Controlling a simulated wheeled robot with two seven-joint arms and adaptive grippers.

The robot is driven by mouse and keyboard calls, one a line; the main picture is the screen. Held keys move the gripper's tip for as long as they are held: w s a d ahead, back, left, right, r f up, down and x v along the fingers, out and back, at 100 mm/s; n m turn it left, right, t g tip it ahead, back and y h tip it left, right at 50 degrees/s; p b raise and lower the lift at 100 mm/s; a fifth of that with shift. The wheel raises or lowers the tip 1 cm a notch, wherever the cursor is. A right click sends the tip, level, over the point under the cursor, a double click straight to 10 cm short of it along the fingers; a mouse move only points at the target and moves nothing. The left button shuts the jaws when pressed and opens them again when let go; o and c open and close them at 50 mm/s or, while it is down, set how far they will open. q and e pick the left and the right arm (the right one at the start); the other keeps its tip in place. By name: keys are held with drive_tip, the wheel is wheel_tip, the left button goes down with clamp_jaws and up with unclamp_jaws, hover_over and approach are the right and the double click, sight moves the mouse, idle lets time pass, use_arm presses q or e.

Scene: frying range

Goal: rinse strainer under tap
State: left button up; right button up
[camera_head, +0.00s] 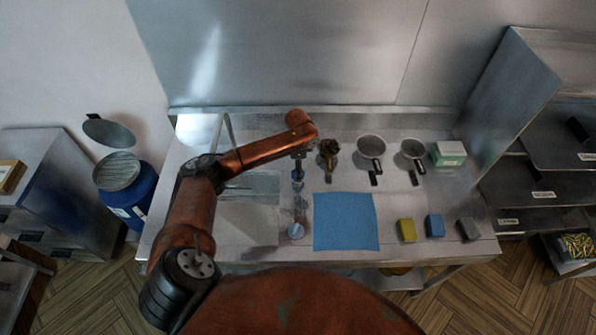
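Two round grey pan-shaped vessels with dark handles stand at the back right of the counter, a left one (370,147) and a right one (412,149). Either could be a strainer; mesh is too small to make out. A brown, dirty-looking utensil (328,150) lies left of them. The sink area (250,188) is at the left, with a thin upright tap (229,130) behind it, partly hidden by my arm. My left gripper (298,178) points down right of the sink, above a slim blue-ended item (296,230). Whether it touches that item is unclear. My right gripper is out of view.
A blue cloth (345,222) lies at mid-counter. Yellow (407,230), blue (435,226) and grey (468,229) blocks sit front right. A green-and-white box (449,153) stands back right. A blue drum (128,197) stands left of the counter, shelves (540,160) right.

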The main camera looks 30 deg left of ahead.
use_arm(q)
drive_tip(key=shift+f, duration=1.2)
drive_tip(key=shift+a, duration=0.1)
drive_tip(key=shift+c, duration=0.6)
drive_tip(key=c, duration=1)
drive_tip(key=shift+c, duration=0.2)
